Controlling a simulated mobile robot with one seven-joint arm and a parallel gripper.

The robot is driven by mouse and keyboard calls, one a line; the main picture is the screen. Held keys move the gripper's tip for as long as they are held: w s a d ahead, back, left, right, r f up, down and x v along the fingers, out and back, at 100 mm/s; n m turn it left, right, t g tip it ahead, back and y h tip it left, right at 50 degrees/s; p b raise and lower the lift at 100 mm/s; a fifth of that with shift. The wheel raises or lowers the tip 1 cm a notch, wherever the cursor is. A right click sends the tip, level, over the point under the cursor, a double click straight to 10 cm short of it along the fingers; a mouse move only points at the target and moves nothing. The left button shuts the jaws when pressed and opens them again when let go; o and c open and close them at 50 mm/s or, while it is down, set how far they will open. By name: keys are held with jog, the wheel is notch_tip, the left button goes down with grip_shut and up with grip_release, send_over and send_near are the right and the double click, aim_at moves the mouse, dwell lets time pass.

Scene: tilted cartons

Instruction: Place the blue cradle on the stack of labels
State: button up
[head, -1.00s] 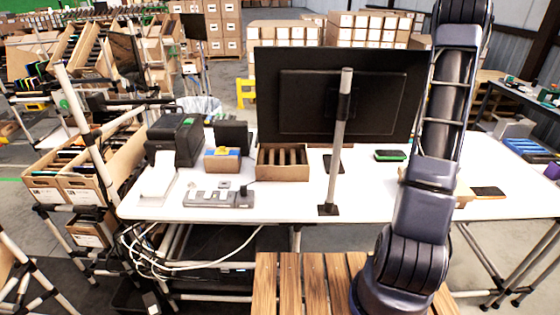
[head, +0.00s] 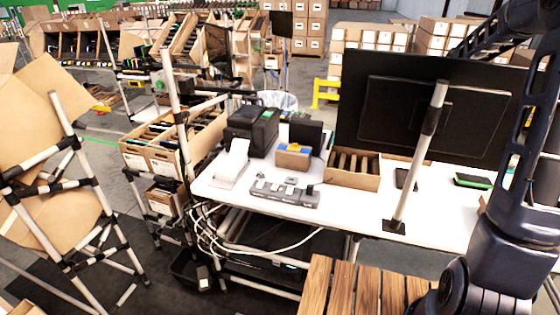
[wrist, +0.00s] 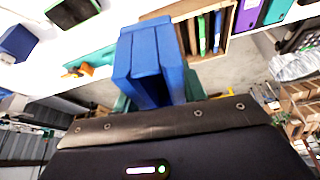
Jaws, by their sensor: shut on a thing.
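The blue cradle (wrist: 148,62) shows in the wrist view as a blocky blue piece with upright slabs, standing out in front of my gripper (wrist: 157,96). My gripper is shut on it; parts of the green fingers show at either side of its base. The gripper and cradle are not visible in the head view. A white stack that looks like the stack of labels (head: 232,162) is on the white table's left end in the head view, beside the black printer (head: 250,130). The cradle is held clear of that stack.
The white table (head: 345,218) carries a small carton (head: 293,157), a grey strip (head: 285,193), a slotted carton (head: 352,168) and a large monitor (head: 430,105) on a pole. Tilted cartons (head: 172,145) stand on a rack at left. A wooden slatted surface (head: 350,290) is in front.

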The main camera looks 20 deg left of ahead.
jog(key=w+a+r, duration=0.2)
jog(key=a, duration=1.9)
jog(key=w+a+r, duration=0.1)
jog(key=w+a, duration=0.1)
jog(key=a, duration=1.9)
jog(key=n, duration=0.1)
send_over(233, 159)
jog(key=s, duration=0.2)
notch_tip(233, 159, down, 7)
jog(key=f, duration=2)
jog(key=shift+w+d, duration=0.15)
jog(key=shift+d, duration=0.05)
jog(key=o, duration=0.7)
jog(key=shift+f, duration=0.1)
jog(key=o, duration=0.3)
